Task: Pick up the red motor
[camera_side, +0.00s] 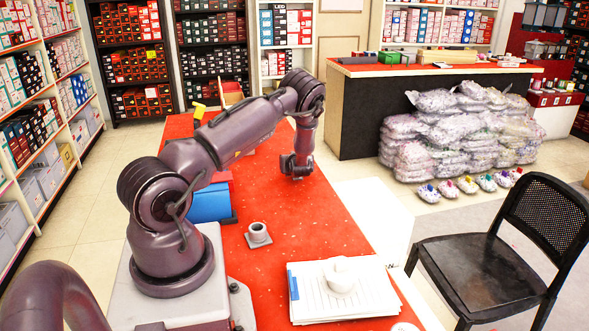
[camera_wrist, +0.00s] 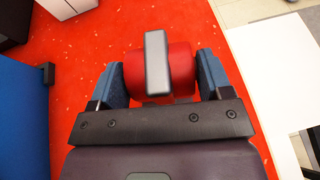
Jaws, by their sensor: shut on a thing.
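The red motor (camera_wrist: 181,66) is a red cylinder with a grey bar across its front in the wrist view. My gripper (camera_wrist: 162,80) has its blue fingers on both sides of the motor, shut on it. In the side view my gripper (camera_side: 297,168) points down over the far part of the red table (camera_side: 318,225). The motor cannot be made out there. I cannot tell whether the motor touches the table or is raised.
A blue and red box (camera_side: 208,204) stands to the left of my gripper. A cup on a saucer (camera_side: 257,231) and papers with a white object (camera_side: 340,276) lie nearer. A black chair (camera_side: 490,270) stands to the right.

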